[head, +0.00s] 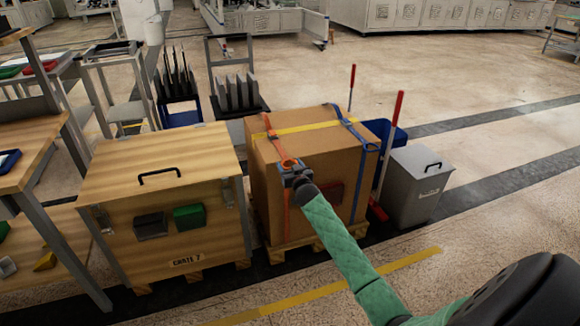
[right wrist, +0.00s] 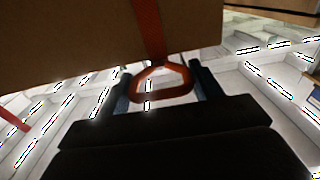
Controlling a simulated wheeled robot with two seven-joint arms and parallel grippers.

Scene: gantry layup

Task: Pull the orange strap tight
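A large cardboard box (head: 320,165) stands on a pallet (head: 285,252) with straps over it. The orange strap (head: 270,130) runs over its top to the front edge and ends in an orange pull ring (head: 288,163). My right gripper (head: 292,172) is at this ring in front of the box. In the right wrist view the ring (right wrist: 165,97) lies between my two spread fingers (right wrist: 163,90), close to both. I cannot tell whether they press on it. The orange strap (right wrist: 149,28) runs from the ring up the box face. My left gripper is out of view.
A yellow strap (head: 300,128) and a blue strap (head: 350,124) also cross the box. A wooden crate (head: 165,210) stands close on the left. A grey bin (head: 415,188) and red-handled tools (head: 391,145) stand on the right. The floor in front is open.

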